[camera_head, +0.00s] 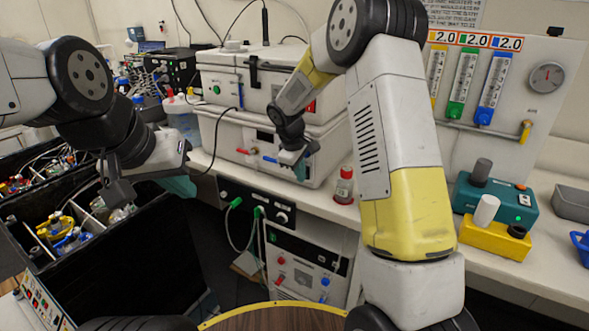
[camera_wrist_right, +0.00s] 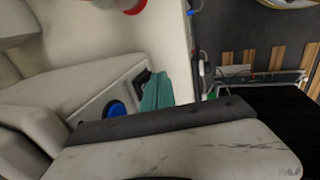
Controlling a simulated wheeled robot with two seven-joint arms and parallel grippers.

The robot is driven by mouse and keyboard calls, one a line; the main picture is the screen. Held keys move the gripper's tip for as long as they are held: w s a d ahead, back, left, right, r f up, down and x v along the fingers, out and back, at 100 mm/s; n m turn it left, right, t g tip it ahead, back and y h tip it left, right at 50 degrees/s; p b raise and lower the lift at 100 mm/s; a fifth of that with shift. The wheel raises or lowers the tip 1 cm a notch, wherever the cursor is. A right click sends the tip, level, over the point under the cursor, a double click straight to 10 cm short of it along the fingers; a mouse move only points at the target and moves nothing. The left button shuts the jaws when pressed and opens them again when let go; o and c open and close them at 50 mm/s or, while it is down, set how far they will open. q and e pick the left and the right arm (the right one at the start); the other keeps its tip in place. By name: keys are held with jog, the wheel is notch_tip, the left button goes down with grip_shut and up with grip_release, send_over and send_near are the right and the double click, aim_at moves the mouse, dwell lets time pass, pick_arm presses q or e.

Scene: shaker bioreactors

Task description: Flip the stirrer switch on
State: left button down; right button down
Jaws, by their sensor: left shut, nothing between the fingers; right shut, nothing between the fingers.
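The lower white shaker unit (camera_head: 222,135) stands on the bench, with a red and a blue fitting on its front. My right gripper (camera_head: 300,168) is shut and empty at the right part of that front. In the right wrist view its teal fingers (camera_wrist_right: 158,92) are together beside a small dark switch-like part (camera_wrist_right: 141,78) on a white panel; contact cannot be told. A blue round part (camera_wrist_right: 115,108) is nearby. No label shows which part is the stirrer switch. My left gripper (camera_head: 180,186) is shut and empty at the left, above the dark crate.
An upper white unit (camera_head: 225,87) sits on the lower one. A red-capped bottle (camera_head: 344,186) stands right of my right gripper. A teal device (camera_head: 482,198) and a yellow one (camera_head: 490,238) are further right. A dark divided crate (camera_head: 150,240) is at the left.

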jog(key=shift+d, duration=0.1)
jog(key=shift+w+d+f, duration=0.1)
jog(key=shift+w+f, duration=0.05)
jog(key=shift+w, duration=0.05)
jog(key=shift+r, duration=0.2)
